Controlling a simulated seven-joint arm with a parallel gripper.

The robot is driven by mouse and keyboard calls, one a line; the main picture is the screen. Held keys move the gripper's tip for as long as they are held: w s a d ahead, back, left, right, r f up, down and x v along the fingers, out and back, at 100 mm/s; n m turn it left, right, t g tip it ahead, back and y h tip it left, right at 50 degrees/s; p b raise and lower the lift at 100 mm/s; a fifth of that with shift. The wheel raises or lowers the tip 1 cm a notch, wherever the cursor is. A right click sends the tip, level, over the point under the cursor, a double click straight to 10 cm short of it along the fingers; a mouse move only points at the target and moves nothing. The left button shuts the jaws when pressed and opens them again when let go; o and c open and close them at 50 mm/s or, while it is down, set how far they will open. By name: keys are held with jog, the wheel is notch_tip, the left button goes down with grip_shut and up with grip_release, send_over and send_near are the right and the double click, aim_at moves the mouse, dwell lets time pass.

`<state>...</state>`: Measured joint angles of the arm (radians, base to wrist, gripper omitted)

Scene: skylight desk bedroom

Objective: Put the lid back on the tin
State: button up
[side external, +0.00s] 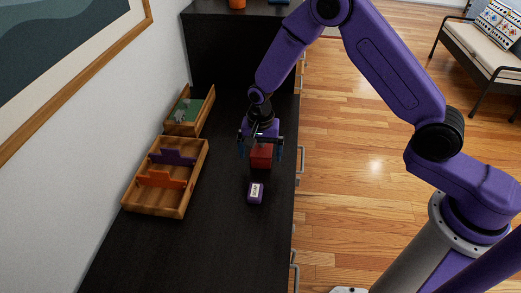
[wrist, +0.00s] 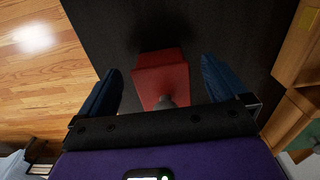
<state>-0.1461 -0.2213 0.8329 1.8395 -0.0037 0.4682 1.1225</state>
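A red box-shaped piece (side external: 261,158) sits on the dark desk below my gripper (side external: 261,151). In the wrist view the red piece (wrist: 162,75) lies between the fingers of my gripper (wrist: 162,66), with a small grey knob (wrist: 165,102) on its near side. The fingers are spread apart, with a gap on each side of the red piece. I cannot tell whether it is a lid alone. A small purple tin (side external: 255,194) with a white label stands just in front of it in the side view. The tin is not visible in the wrist view.
A wooden tray (side external: 128,199) with purple and orange dividers stands left on the dark desk (side external: 230,250). A smaller wooden box (side external: 207,103) with a green inside is behind it. The desk's right edge is close to the tin. The front of the desk is clear.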

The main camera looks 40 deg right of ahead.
aim_at(260, 155)
notch_tip(260, 155, up, 17)
jog(key=shift+r, duration=0.2)
dwell(0.7)
jog(key=shift+s, duration=0.1)
jog(key=s+d+r+n, duration=0.1)
jog(key=s+d+n, duration=0.2)
jog(key=s+n, duration=0.4)
jog(key=s+d+n, duration=0.3)
jog(key=s+n, duration=0.4)
jog(key=s, duration=0.7)
jog(key=s+d+r+n, duration=0.1)
jog(key=s+d+n, duration=0.3)
jog(key=s+n, duration=0.3)
jog(key=s, duration=0.4)
jog(key=shift+r, duration=0.35)
jog(key=shift+d, duration=0.1)
